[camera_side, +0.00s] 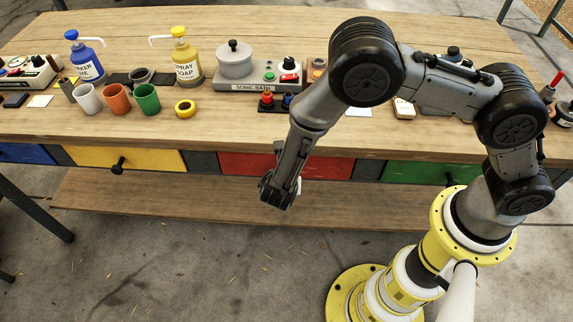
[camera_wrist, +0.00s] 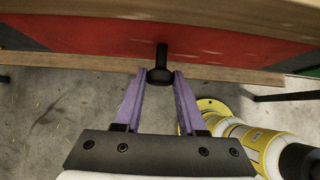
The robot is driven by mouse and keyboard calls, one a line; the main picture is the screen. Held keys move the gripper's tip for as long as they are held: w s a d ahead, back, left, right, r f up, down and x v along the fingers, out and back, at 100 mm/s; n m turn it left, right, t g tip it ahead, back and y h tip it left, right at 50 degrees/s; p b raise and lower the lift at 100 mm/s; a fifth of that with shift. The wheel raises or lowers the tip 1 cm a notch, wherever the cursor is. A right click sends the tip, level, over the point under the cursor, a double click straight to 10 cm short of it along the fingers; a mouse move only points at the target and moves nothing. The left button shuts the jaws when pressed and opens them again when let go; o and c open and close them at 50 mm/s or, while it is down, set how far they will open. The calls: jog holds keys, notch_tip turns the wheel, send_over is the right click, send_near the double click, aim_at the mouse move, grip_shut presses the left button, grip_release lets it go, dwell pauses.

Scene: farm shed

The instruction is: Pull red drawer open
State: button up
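The red drawer (camera_side: 240,163) sits under the table top near the middle and looks closed, flush with its neighbours. Its front (camera_wrist: 100,47) also fills the upper part of the wrist view. A black knob (camera_wrist: 160,75) sticks out from it. My gripper (camera_side: 275,195) hangs in front of the drawer and hides the knob in the side view. In the wrist view its purple fingers (camera_wrist: 160,78) are open, one on each side of the knob's end, with small gaps showing between fingers and knob.
A blue drawer (camera_side: 27,153), a yellow drawer (camera_side: 135,160) and a green drawer (camera_side: 425,173) flank the red one. A lower wooden shelf (camera_side: 150,205) runs beneath. Bottles, cups and a sonic bath (camera_side: 250,80) stand on the table (camera_side: 230,130). The floor in front is clear.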

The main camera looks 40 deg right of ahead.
jog(key=c, duration=0.5)
jog(key=shift+o, duration=0.2)
jog(key=shift+s+a, duration=1.1)
jog(key=shift+s+a, duration=1.05)
jog(key=shift+a, duration=0.1)
